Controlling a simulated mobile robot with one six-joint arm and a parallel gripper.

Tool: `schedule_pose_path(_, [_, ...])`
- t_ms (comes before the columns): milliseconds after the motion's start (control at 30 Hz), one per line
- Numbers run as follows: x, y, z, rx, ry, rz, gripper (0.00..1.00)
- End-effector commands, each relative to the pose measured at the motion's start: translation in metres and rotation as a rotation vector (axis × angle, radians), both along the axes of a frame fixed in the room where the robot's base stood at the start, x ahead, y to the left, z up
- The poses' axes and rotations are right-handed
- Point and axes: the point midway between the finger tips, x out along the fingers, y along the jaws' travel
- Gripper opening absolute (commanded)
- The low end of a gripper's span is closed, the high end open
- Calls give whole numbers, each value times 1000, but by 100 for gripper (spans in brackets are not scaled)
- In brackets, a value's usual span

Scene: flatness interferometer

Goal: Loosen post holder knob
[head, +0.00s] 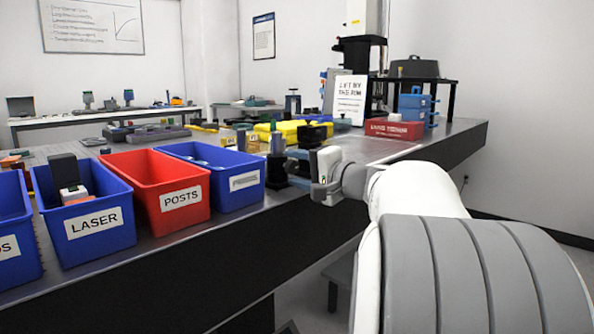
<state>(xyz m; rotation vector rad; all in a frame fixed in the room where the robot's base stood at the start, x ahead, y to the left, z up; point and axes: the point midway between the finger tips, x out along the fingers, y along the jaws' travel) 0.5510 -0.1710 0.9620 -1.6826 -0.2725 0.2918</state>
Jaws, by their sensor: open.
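My gripper (296,168) is at the end of my white and grey arm, over the near edge of the bench (345,208). It points left and is open. A small dark upright post holder (277,171) with a greyish top stands just left of the fingertips, right of the blue bin. Its knob is too small to make out. I cannot tell whether the fingers touch the holder or are around its knob.
A blue bin (256,202), a red POSTS bin (148,222) and a blue LASER bin (70,250) line the bench's front edge. Yellow blocks (300,128) lie behind the gripper. A red box (394,130) and a white sign (349,98) stand farther right.

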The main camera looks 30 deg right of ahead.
Motion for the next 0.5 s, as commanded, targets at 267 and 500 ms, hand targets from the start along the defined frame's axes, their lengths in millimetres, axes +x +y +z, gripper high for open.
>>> schedule_pose_path(267, [-15, -7, 3, 0, -1, -5, 51])
schedule_pose_path(500, [-55, -21, 4, 0, -1, -5, 51])
